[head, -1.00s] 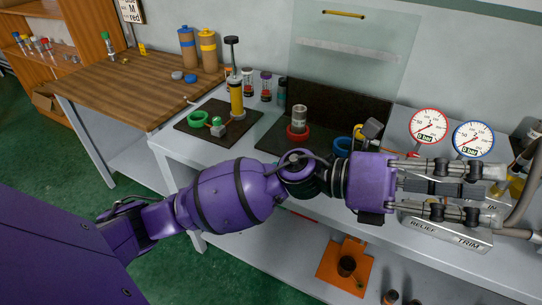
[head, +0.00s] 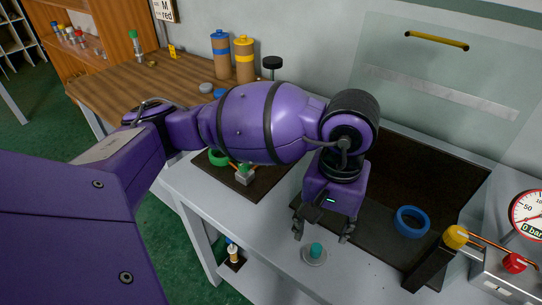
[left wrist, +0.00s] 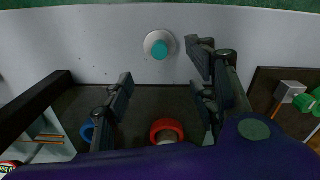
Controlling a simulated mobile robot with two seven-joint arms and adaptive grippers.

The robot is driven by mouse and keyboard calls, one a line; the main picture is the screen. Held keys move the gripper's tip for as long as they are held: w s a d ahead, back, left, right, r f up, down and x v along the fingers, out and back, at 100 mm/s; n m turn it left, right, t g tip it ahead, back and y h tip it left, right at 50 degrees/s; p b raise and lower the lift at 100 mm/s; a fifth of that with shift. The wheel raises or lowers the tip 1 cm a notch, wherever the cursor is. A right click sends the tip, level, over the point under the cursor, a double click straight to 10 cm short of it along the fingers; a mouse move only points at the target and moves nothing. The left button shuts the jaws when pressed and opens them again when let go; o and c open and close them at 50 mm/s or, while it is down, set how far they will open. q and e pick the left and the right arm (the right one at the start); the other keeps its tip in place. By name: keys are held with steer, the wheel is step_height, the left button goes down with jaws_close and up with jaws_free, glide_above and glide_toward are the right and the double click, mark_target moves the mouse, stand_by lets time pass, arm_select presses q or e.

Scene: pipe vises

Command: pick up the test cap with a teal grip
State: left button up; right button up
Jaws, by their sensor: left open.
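The test cap with a teal grip (head: 315,251) stands on the bare front strip of the grey bench, a pale round disc with a teal knob on top. It also shows in the left wrist view (left wrist: 158,45), at the top middle. My left gripper (head: 323,235) points down beside the cap, on the bench's inner side of it. Its fingers are spread and empty in the left wrist view (left wrist: 162,62), with the cap just beyond the gap between the tips. No contact with the cap is visible. My right gripper is not in view.
A blue ring (head: 411,222) lies on the dark mat. A red ring (left wrist: 167,130) shows under my gripper in the left wrist view. The bench's front edge is close to the cap.

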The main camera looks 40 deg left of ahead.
mark_target(320, 248)
arm_select(q)
steer(key=shift+s+d+f, duration=0.25)
steer(key=shift+s+f, duration=0.2)
steer(key=shift+f, duration=0.05)
steer(key=shift+s+d+f, duration=0.25)
steer(key=shift+s+f, duration=0.15)
steer(key=shift+f, duration=0.05)
steer(key=f, duration=0.2)
steer(key=f+p, duration=0.1)
steer(key=f, duration=0.1)
steer(key=shift+w+a+f, duration=0.2)
steer(key=shift+f, duration=0.5)
steer(key=c, duration=1.2)
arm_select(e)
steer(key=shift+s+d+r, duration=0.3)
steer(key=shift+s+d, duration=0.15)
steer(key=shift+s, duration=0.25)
arm_select(q)
steer(key=shift+w+r, duration=0.1)
steer(key=shift+r, duration=0.05)
steer(key=shift+c, duration=0.2)
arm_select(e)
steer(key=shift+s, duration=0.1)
